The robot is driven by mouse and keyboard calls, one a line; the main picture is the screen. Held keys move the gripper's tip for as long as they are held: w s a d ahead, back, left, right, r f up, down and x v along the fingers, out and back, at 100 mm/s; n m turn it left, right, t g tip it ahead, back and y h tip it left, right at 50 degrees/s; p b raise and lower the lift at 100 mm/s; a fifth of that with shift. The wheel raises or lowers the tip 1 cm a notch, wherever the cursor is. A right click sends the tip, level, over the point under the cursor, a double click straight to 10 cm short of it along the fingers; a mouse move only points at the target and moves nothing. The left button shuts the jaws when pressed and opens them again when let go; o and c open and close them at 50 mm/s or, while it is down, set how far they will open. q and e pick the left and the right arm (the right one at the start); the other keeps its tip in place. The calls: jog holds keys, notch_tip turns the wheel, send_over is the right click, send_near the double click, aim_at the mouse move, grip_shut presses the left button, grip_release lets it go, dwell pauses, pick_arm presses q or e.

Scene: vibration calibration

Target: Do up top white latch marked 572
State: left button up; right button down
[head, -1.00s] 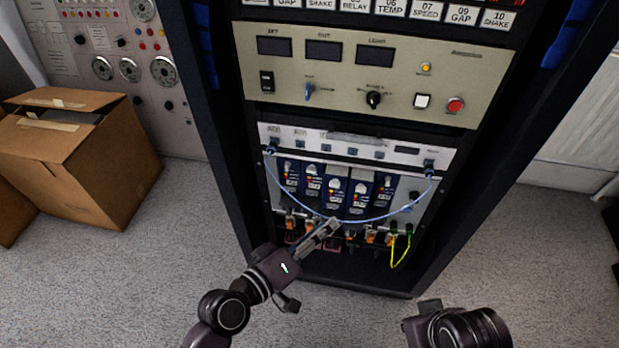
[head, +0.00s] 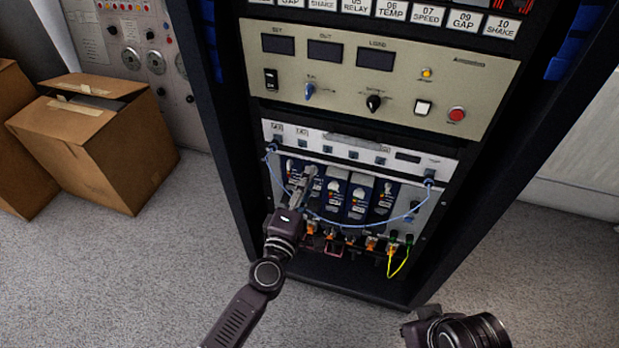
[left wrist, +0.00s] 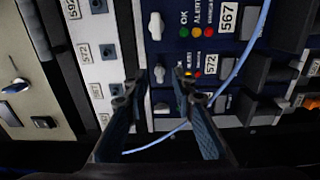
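A small white latch (left wrist: 159,74) shows in the left wrist view, in line with the 572 label (left wrist: 212,65) on a dark blue module. My left gripper (left wrist: 160,82) is open, with one fingertip on each side of this latch and gaps between; I cannot tell whether they touch it. In the head view the left gripper (head: 309,174) reaches the upper left of the row of blue modules and hides part of them. Only part of my right arm shows at the bottom right; its fingertips are out of view.
A similar white latch (left wrist: 155,26) sits beside the 567 label (left wrist: 228,17). A blue cable (head: 350,225) hangs in a loop across the modules and crosses near my left fingers. Orange connectors (head: 371,243) line the bottom. Cardboard boxes (head: 92,150) stand at left.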

pick_arm(q)
jog(key=shift+x, duration=0.8)
pick_arm(e)
jog(key=shift+f, duration=0.1)
pick_arm(q)
grip_shut()
pick_arm(e)
jog(key=shift+d, duration=0.1)
